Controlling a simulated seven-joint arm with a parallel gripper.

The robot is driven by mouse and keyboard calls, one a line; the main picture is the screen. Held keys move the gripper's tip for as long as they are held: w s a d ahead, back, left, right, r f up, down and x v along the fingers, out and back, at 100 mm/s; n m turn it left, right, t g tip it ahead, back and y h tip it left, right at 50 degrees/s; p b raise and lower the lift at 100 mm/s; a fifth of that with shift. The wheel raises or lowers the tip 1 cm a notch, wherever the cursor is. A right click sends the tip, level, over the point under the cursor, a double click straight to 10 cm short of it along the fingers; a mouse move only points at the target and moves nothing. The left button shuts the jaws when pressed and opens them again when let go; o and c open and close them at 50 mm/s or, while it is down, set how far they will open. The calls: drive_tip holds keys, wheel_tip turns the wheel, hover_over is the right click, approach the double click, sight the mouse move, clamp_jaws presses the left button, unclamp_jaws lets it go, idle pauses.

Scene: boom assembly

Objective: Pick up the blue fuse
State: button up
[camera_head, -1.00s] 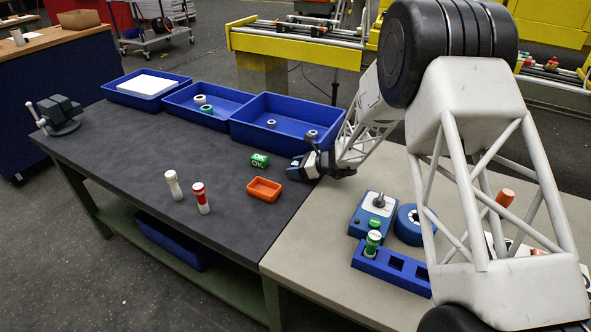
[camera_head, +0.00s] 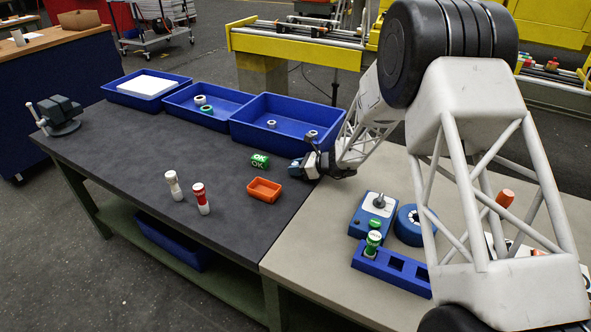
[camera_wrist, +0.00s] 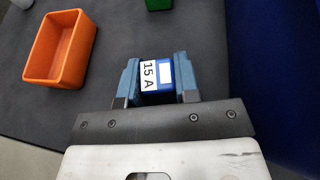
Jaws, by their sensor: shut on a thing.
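The blue fuse (camera_wrist: 166,75) has a white label reading "15 A" and shows in the wrist view between the two blue fingers of my gripper (camera_wrist: 161,78). The fingers touch it on both sides and are shut on it. In the head view my gripper (camera_head: 304,169) is low over the dark table, right of the orange tray and in front of the nearest blue bin. The fuse cannot be made out clearly in the head view. Whether it rests on the table or is lifted I cannot tell.
An orange tray (camera_head: 264,187) and a green "OK" block (camera_head: 260,160) are beside my gripper. A blue bin (camera_head: 243,136) stands behind it. White and red-white cylinders (camera_head: 201,198) stand at front left. A blue tester box (camera_head: 358,220) and blue holder (camera_head: 366,262) are on the pale table.

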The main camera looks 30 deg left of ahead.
sight(296, 164)
drive_tip(key=shift+r, duration=0.75)
wheel_tip(296, 164, up, 2)
drive_tip(key=shift+r, duration=0.1)
drive_tip(key=s+d, duration=0.3)
drive_tip(key=s, duration=0.1)
drive_tip(key=s+d+r, duration=0.1)
drive_tip(key=s+d, duration=0.6)
drive_tip(key=s, duration=0.1)
drive_tip(key=shift+s+d+r, duration=0.15)
